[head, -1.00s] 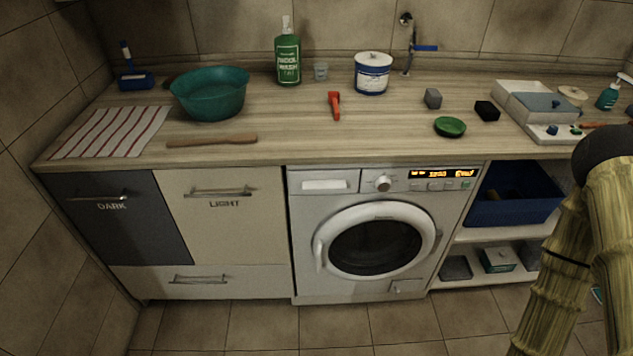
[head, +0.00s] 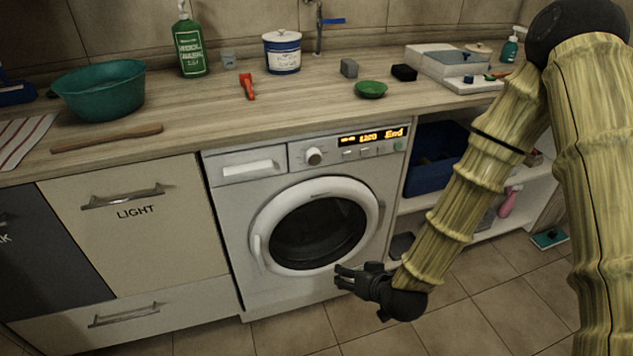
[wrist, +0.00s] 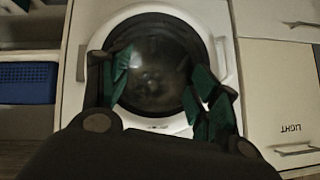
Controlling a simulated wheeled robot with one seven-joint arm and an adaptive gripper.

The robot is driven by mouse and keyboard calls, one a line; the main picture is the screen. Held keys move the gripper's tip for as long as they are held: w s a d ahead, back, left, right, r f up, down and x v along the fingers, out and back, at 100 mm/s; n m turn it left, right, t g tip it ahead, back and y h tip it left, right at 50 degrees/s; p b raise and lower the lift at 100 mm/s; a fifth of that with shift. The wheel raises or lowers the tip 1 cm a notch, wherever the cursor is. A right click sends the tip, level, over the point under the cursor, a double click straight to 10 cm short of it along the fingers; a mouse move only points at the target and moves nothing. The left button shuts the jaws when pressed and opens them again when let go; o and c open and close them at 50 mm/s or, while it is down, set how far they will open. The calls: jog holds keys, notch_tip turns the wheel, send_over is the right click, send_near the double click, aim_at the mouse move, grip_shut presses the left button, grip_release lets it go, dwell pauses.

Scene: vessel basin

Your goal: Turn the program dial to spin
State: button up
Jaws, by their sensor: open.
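The program dial (head: 314,156) is a round pale knob on the upper front panel of the white washing machine (head: 228,210), left of the lit display (head: 371,136), which reads "End". The machine's round door (head: 262,213) is shut. My gripper (head: 342,277) is open and empty in front of the machine's lower right part, well below the dial. In the wrist view, my gripper's green-padded fingers (wrist: 160,85) stand apart with the dark door glass (wrist: 155,62) between them. The dial does not show in the wrist view.
Buttons (head: 370,151) sit under the display. A worktop (head: 200,110) with a teal bowl (head: 100,92), a green bottle (head: 188,45) and a red tool (head: 247,87) runs above. Right of the machine, open shelves hold a blue bin (head: 432,165). Floor in front is free.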

jog(key=w+a+r+t+y+b, duration=0.1)
jog(key=w+a+r+t+b, duration=0.25)
jog(key=w+r+b, duration=0.35)
jog(key=n+t+y+b, duration=0.1)
jog(key=t+y+b, duration=0.1)
jog(key=t+b, duration=0.2)
send_near(315, 160)
jog(key=b+x, duration=0.1)
jog(key=x, duration=0.7)
jog(key=shift+w+a+f, duration=0.1)
jog(key=shift+w+a, duration=0.05)
jog(key=shift+w, duration=0.15)
jog(key=shift+c, duration=0.3)
jog(key=c, duration=1)
